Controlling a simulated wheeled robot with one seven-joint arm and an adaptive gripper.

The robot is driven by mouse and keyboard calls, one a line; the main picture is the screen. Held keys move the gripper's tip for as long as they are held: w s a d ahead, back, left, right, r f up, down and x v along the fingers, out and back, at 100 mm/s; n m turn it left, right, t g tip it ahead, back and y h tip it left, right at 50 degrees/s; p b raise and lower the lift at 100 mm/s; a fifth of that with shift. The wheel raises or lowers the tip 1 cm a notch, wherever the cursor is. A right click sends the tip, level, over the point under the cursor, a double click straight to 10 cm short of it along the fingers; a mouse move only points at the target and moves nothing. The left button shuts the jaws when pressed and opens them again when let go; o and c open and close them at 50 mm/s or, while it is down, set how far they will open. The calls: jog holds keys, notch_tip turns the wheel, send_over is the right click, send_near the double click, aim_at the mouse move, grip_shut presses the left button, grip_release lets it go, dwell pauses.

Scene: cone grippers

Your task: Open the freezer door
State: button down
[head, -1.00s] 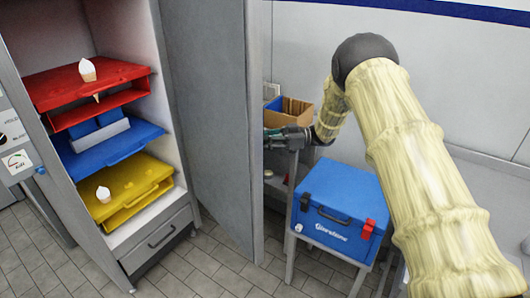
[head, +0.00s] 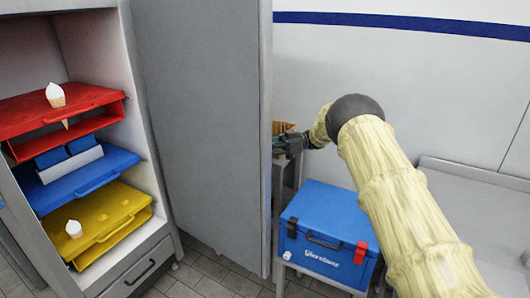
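The freezer door (head: 205,130) is a tall grey panel standing wide open to the right of the freezer cabinet (head: 130,75). The cabinet's inside shows a red shelf (head: 95,98), a blue shelf (head: 112,166) and a yellow shelf (head: 112,212). My gripper (head: 288,144) is at the door's right edge, partly hidden behind it. Its fingers are too small and covered to tell whether they are open or shut, or whether they touch the door.
A blue cooler box (head: 328,225) with a red latch sits on a stand right of the door. A cardboard box (head: 284,127) is behind my gripper. A grey counter (head: 450,190) is at the right. Ice cream cones (head: 56,95) stand on the red and yellow shelves.

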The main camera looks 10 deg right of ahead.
jog(key=shift+w+a+r, duration=0.15)
jog(key=shift+w, duration=0.05)
jog(key=c, duration=1.7)
grip_release()
jog(key=shift+o, duration=1.4)
jog(key=shift+a, duration=0.15)
jog(key=w+d, duration=0.2)
jog(key=d, duration=1)
jog(key=shift+d, duration=0.25)
